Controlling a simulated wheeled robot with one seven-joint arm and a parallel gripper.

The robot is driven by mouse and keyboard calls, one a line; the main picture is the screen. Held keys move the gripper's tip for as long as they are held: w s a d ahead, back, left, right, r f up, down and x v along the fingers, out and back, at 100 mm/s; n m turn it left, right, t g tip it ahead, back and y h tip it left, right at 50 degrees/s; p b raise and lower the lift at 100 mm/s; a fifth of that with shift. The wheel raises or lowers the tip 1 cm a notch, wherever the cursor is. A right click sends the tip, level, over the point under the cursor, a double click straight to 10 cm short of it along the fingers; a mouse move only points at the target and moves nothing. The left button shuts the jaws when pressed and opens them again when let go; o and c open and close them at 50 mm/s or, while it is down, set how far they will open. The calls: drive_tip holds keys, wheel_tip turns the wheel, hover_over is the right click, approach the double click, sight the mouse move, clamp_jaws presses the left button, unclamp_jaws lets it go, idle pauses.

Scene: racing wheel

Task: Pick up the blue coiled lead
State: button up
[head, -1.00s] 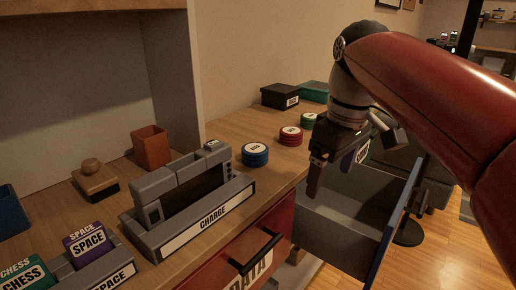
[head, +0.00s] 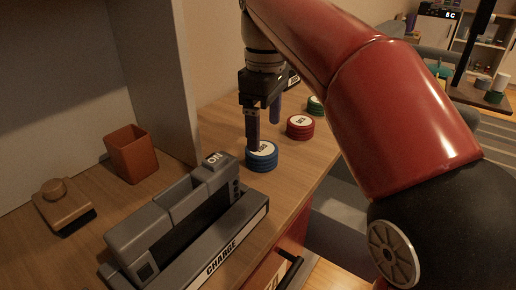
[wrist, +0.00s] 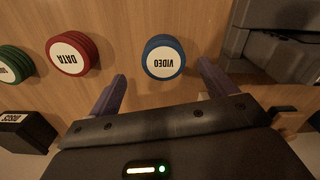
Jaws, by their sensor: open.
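The blue coiled lead (head: 262,160), a round stack with a white top label, lies on the wooden counter. In the wrist view the blue coiled lead (wrist: 163,57) reads VIDEO and lies between the lines of the two fingers, just past their tips. My gripper (head: 263,122) is open and empty, pointing down over the lead. In the head view the near finger overlaps the lead's far edge; I cannot tell whether it touches. The wrist view shows both fingers of my gripper (wrist: 161,75) spread wide.
A red coil (head: 300,127) labelled DATA and a green coil (head: 315,105) lie farther along the counter. An orange cup (head: 132,155) and a wooden stamp (head: 63,203) are at left.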

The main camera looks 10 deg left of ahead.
sight(262, 149)
drive_tip(key=f, duration=0.4)
drive_tip(key=f+b, duration=0.1)
drive_tip(key=shift+s+a+f, duration=0.2)
drive_tip(key=shift+a+f, duration=0.05)
drive_tip(key=shift+f, duration=0.15)
drive_tip(key=shift+c, duration=0.3)
drive_tip(key=c, duration=1)
drive_tip(key=shift+c, duration=0.2)
